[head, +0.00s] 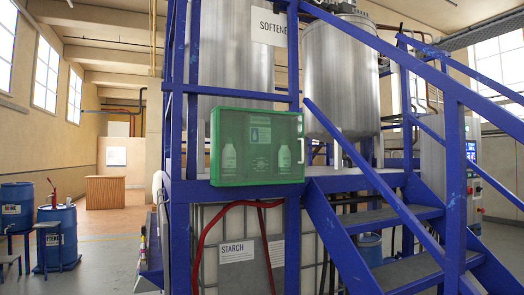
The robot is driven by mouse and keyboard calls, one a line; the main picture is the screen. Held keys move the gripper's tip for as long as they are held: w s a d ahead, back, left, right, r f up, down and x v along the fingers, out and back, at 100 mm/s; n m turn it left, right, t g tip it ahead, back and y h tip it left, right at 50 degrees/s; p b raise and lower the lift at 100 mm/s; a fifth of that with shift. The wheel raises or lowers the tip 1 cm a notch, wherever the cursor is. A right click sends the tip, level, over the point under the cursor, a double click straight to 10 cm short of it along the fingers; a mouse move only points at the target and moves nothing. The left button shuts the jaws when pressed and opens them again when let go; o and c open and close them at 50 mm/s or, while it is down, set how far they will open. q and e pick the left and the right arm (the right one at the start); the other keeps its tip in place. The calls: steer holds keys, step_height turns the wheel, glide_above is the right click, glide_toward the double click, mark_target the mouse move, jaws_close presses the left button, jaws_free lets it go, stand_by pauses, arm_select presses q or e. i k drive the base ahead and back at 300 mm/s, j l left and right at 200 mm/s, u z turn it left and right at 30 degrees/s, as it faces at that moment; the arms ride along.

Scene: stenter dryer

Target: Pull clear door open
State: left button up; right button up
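A green wall box (212,160) hangs on the blue frame in the middle of the head view. Its front is a clear door (240,165), which looks closed. Two white bottles (229,158) and a green label show through the door. A small pale handle (300,138) appears at the door's right edge. Neither of my grippers is in view.
Blue metal stairs (405,215) with slanted handrails rise just right of the box. Steel tanks (340,75) stand behind the frame. A red hose (205,235) hangs below the box. Blue drums (57,238) stand at left, with open floor (108,245) beside them.

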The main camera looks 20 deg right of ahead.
mark_target(218, 107)
steer(key=z, duration=0.65)
steer(key=i+z, duration=0.2)
steer(key=z, duration=0.25)
steer(key=i+j+z, duration=0.2)
steer(key=z, duration=0.25)
steer(key=i+j+z, duration=0.15)
steer(key=z, duration=0.3)
